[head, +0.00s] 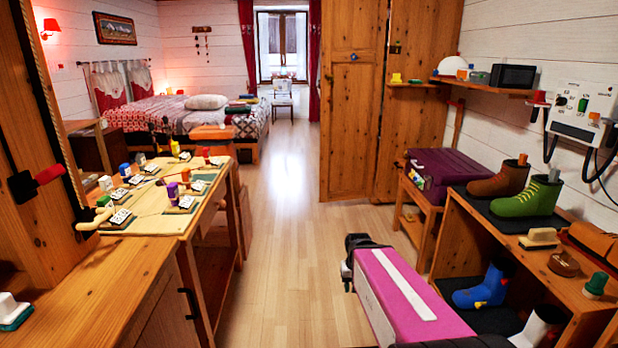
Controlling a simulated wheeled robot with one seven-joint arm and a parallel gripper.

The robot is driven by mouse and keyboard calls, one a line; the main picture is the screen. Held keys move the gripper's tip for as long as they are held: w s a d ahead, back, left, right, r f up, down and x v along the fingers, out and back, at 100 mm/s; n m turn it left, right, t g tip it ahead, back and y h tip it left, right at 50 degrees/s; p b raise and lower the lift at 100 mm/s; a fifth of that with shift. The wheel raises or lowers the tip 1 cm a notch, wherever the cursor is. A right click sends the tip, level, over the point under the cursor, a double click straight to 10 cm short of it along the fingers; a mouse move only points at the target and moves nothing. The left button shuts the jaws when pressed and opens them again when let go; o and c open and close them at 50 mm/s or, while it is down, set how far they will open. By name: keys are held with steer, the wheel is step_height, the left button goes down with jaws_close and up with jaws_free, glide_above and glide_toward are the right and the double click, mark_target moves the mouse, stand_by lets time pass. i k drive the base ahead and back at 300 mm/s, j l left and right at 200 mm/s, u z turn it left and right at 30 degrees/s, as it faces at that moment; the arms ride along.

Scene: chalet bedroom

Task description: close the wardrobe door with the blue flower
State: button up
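The wooden wardrobe (425,95) stands beyond the middle of the room, right of centre. Its panelled door (350,130) faces me and seems to stand out at an angle from the wardrobe body; I cannot tell exactly how far it is open. A small blue spot (354,57), which may be the blue flower, sits on its upper part. A dark latch or handle (395,48) is near the door's right side. My gripper (357,254) is low in front, at the far end of my pink and white arm, well short of the door. Its fingers are not clear.
A wooden floor strip (285,230) runs clear to the back. A counter with several small items (145,190) lines the left. At right are a bench with a purple case (445,175), a shoe rack with boots (525,195), and a wall shelf (485,88). A bed (170,112) is behind.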

mark_target(353, 32)
steer(key=i, duration=1.8)
steer(key=i+z, duration=0.15)
steer(key=i, duration=0.35)
steer(key=i+j+z, duration=0.15)
steer(key=i, duration=0.35)
steer(key=i+j+z, duration=0.2)
steer(key=i, duration=0.3)
steer(key=i+l, duration=0.15)
steer(key=i, duration=0.15)
